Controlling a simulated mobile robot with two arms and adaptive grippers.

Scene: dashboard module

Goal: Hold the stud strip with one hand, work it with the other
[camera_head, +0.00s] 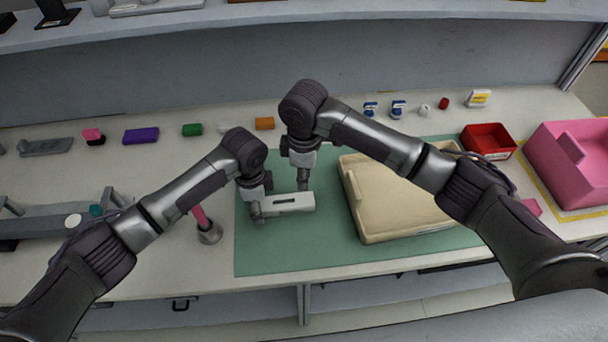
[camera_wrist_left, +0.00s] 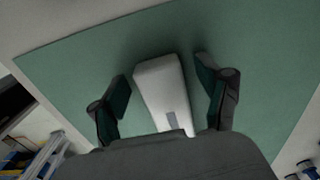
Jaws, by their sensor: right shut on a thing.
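The stud strip (camera_head: 300,207), a white bar with a dark slot in its top, is over the green mat (camera_head: 270,255), left of the beige tray. My right gripper (camera_head: 304,186) is shut on the strip near its right end; its fingertips are partly hidden. My left gripper (camera_head: 258,214) is at the strip's left end. In the left wrist view, the strip (camera_wrist_left: 160,88) lies between the open fingers of my left gripper (camera_wrist_left: 166,92), with a gap on each side. The strip's other end is hidden there by the gripper body.
A beige tray (camera_head: 353,192) stands right of the strip. A red bin (camera_head: 488,139) and a pink bin (camera_head: 570,150) are further right. A pink-handled tool (camera_head: 203,222) stands left of the mat. Small coloured blocks line the back. The mat's front strip is clear.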

